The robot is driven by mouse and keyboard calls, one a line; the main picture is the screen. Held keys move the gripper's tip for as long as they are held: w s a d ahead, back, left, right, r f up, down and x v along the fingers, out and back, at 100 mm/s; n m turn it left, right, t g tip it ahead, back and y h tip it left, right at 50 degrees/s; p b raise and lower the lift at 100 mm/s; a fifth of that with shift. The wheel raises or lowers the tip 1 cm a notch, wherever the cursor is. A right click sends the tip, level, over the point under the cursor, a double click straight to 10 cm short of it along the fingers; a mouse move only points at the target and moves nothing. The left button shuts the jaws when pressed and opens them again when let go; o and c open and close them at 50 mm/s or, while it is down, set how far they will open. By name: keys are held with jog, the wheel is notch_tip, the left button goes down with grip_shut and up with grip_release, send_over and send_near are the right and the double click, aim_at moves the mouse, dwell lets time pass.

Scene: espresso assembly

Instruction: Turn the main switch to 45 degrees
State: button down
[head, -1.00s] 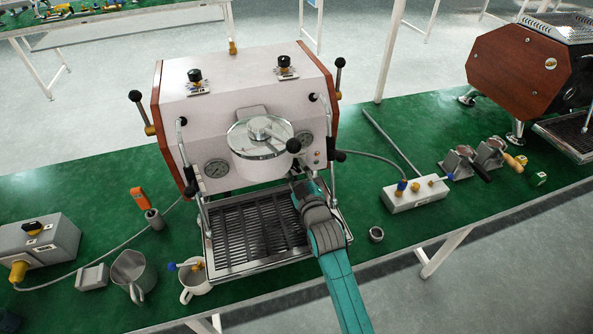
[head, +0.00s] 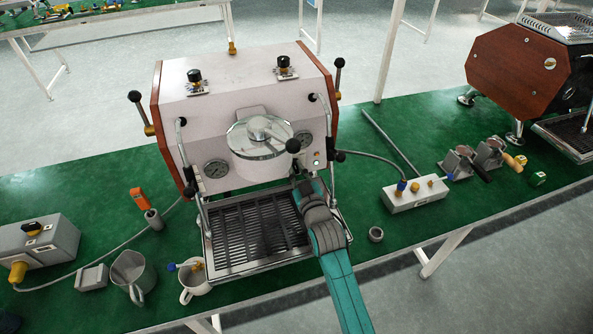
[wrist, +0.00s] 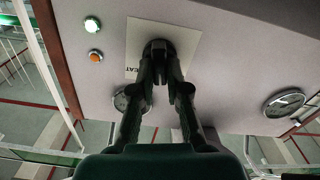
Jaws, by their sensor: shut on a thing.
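The main switch (wrist: 158,46) is a black knob on a pale square plate (wrist: 184,38) on the front panel of the espresso machine (head: 240,85). In the wrist view my gripper (wrist: 159,65) is shut on the knob, one dark finger on each side. The plate carries dark lettering, partly covered by the fingers. The knob's exact angle is hard to read behind the fingers. In the head view my gripper (head: 306,188) is at the lower right of the machine front, and it hides the switch.
A drip tray (head: 250,262) lies below. A lever with black knobs hangs close to my arm. A grey valve box (head: 413,196) stands to the right.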

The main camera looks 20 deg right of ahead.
jog(key=shift+d+m, duration=0.1)
jog(key=shift+m, duration=1.1)
jog(key=c, duration=1.2)
grip_release()
jog(key=shift+o, duration=0.2)
jog(key=shift+s, duration=0.1)
jog(key=s, duration=1.1)
jog(key=shift+s, duration=0.4)
